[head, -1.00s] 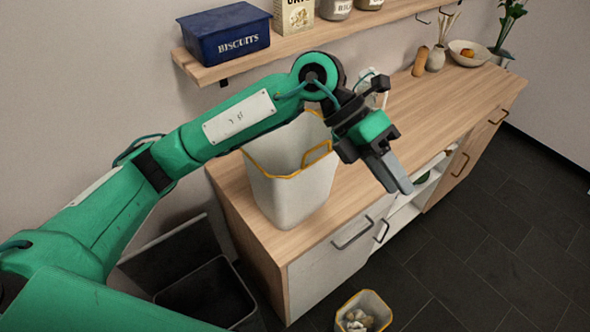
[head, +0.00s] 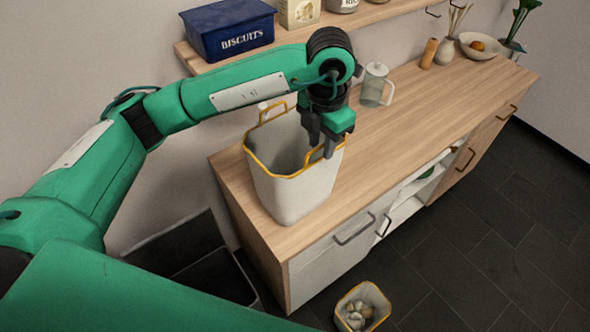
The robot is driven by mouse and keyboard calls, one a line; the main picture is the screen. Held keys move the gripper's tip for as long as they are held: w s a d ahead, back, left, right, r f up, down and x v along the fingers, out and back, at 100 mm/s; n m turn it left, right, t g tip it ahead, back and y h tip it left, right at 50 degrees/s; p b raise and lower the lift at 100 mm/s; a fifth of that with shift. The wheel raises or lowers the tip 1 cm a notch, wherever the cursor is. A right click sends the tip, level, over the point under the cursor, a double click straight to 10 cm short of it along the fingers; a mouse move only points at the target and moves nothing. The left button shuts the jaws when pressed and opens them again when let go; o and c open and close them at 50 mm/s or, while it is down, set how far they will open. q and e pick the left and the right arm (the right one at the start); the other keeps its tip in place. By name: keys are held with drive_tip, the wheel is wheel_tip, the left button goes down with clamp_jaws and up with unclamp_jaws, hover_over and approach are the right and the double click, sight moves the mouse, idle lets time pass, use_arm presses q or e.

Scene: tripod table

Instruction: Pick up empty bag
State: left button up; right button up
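The empty bag (head: 292,196) is white with a yellow rim and yellow handles, and it stands upright and open on the near end of the wooden counter. Its inside looks empty. My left gripper (head: 320,145) points down at the bag's right rim, with its two fingers apart. The fingers hide part of the rim and the near handle, and I cannot tell whether they touch it. The far handle (head: 272,112) stands up at the back rim. My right gripper is not in view.
A smaller yellow-rimmed container (head: 362,308) with pale round things stands on the dark floor. A glass jug (head: 376,85) stands on the counter (head: 430,105) behind the bag. A shelf above holds a blue biscuit tin (head: 228,30). A dark bin (head: 205,262) is left of the counter.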

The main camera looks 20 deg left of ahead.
sight(293, 178)
use_arm(q)
drive_tip(key=shift+f, duration=0.45)
drive_tip(key=shift+f+p, duration=0.3)
drive_tip(key=shift+p, duration=0.2)
wheel_tip(293, 178, down, 3)
drive_tip(key=shift+s+a+f+p, duration=0.1)
drive_tip(key=shift+a+f+p, duration=0.05)
drive_tip(key=shift+p, duration=0.85)
drive_tip(key=shift+f, duration=0.65)
clamp_jaws()
